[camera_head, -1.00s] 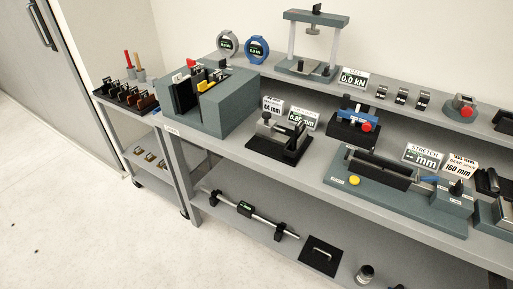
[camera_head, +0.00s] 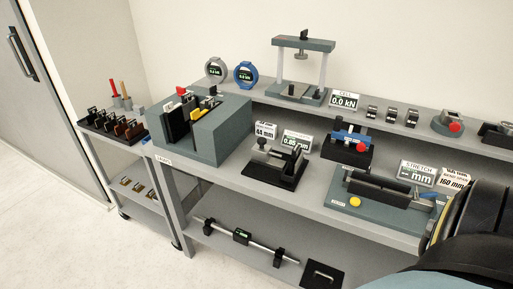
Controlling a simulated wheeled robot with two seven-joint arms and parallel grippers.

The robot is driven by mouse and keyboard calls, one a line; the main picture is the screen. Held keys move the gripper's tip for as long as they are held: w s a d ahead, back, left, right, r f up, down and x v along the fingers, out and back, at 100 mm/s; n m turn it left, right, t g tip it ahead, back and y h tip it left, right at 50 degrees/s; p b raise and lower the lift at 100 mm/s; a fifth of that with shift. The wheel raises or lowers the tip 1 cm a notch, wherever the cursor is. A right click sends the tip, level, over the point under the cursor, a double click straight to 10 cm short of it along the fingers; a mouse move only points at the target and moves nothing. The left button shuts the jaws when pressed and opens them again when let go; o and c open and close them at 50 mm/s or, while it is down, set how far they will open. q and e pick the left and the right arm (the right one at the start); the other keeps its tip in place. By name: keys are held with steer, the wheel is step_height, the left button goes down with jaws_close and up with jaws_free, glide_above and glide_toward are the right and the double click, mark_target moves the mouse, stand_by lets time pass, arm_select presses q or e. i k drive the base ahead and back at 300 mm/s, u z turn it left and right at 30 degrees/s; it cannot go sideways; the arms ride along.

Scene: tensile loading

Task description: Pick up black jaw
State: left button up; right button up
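Several small jaw-like blocks sit in a row in a dark tray on the cart at the left. The ones toward the left are black (camera_head: 96,117) and those toward the right are brown (camera_head: 133,130). Black upright pieces (camera_head: 176,123) also stand in the slots of a grey-green block (camera_head: 222,137) on the bench. I cannot tell which of these is the black jaw. Neither gripper shows. A dark, rounded part of my own arm fills the lower right corner.
The grey bench (camera_head: 235,185) carries a black-based vise (camera_head: 275,165), a blue-topped device (camera_head: 348,140) and a stretch fixture (camera_head: 385,200). A press frame (camera_head: 302,68) stands behind. Red and orange handles (camera_head: 114,88) rise behind the cart's tray. Open floor (camera_head: 60,220) lies at left.

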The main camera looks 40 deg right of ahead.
mark_target(296, 152)
steer(key=z, duration=0.35)
steer(key=i, duration=0.9)
steer(key=z, duration=0.85)
